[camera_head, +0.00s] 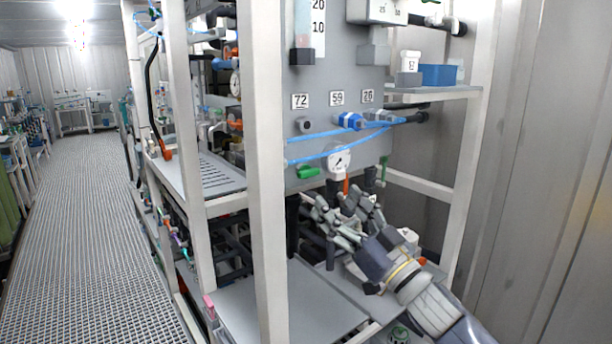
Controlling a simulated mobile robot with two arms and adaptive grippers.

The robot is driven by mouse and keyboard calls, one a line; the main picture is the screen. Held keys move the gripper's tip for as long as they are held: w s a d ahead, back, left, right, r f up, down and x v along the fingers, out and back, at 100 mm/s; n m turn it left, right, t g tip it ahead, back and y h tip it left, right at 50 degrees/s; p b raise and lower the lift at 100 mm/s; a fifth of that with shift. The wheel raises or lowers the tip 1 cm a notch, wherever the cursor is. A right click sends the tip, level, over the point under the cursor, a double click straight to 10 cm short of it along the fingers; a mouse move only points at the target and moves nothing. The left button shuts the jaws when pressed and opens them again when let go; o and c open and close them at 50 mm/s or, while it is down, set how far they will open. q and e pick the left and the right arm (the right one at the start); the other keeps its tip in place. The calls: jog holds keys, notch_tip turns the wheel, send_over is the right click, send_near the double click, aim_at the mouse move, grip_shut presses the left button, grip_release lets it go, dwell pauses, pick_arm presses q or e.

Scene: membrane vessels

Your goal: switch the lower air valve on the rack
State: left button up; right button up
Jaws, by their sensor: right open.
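The rack (263,150) is a white frame with a grey panel (300,80). Several valve-like parts show, and I cannot tell which is the lower air valve. A blue fitting (350,120) with blue tubing sits under the number labels. A green handle (308,172) is left of a round gauge (339,160). An orange handle (346,187) is just below the gauge, and another green handle (383,168) is to its right. My right gripper (342,205) is open, below the gauge and in front of dark pipes. It appears empty. My left gripper is out of view.
A shelf (430,93) at the right carries a blue box (438,75) and a white-capped container (410,61). A grey lower plate (290,300) lies left of my right arm. A corrugated wall (550,160) stands close at the right. The grated aisle (90,230) is clear.

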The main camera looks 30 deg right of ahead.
aim_at(311, 176)
jog(key=p+x, duration=0.3)
jog(key=x, duration=0.4)
jog(key=shift+w+r, duration=0.25)
jog(key=shift+w, duration=0.1)
jog(key=shift+p+x, duration=0.35)
jog(key=shift+x, duration=0.45)
jog(key=shift+f, duration=0.15)
jog(key=c, duration=1.1)
